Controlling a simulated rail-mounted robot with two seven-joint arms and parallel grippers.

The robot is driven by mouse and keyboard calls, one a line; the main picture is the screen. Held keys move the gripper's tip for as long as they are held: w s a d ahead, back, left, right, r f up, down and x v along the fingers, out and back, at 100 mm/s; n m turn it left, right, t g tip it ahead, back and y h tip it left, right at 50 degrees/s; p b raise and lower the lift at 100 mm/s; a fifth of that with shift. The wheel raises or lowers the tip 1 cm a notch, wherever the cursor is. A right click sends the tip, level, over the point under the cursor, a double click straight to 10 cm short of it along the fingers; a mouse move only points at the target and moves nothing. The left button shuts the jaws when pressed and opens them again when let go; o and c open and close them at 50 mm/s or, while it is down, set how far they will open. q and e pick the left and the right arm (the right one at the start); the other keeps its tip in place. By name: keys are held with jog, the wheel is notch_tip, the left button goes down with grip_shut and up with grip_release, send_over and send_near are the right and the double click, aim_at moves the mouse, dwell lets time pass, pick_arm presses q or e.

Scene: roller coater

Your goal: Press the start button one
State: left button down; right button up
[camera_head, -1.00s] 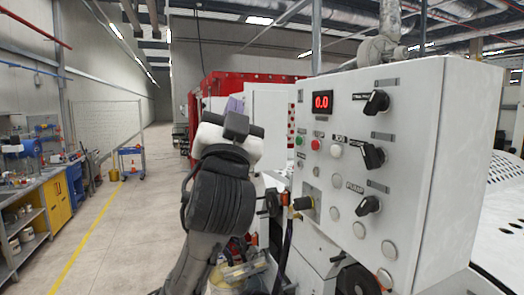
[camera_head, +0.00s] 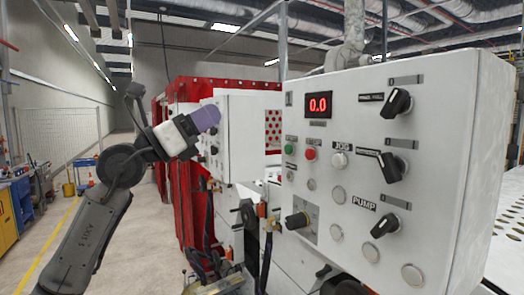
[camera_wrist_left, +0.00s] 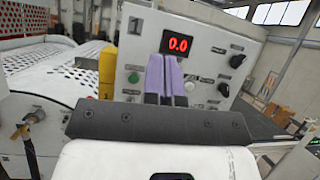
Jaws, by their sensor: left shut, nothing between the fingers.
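A white control box (camera_head: 375,210) fills the right of the head view. It carries a red 0.0 display (camera_head: 318,104), a green button (camera_head: 290,139), a red button (camera_head: 310,154) and several black knobs. My left gripper (camera_head: 207,118), with purple fingers, is shut and empty left of this box, pointing right. Contact with the panel cannot be told. My right gripper is out of view.
Behind my left gripper stand a smaller white cabinet (camera_head: 237,112) and a red frame (camera_head: 177,215). A yellow post (camera_wrist_left: 107,72) is left of the wrist-view panel. Hoses hang below the boxes. The floor (camera_head: 130,240) on the left is open.

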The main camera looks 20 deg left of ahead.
aim_at(287, 150)
pick_arm(q)
notch_tip(287, 150, down, 8)
jog(key=w+g+y, duration=0.2)
jog(key=g+y, duration=0.1)
jog(key=y, duration=0.1)
jog(key=shift+d+r+y, duration=0.15)
jog(key=shift+y, duration=0.15)
jog(key=shift+w, duration=0.15)
jog(key=p+x, duration=0.5)
jog(key=x, duration=0.7)
jog(key=shift+d+p, duration=0.3)
jog(key=shift+w+d+f+p, duration=0.2)
jog(key=shift+w+d+p, duration=0.2)
jog(key=shift+w, duration=0.3)
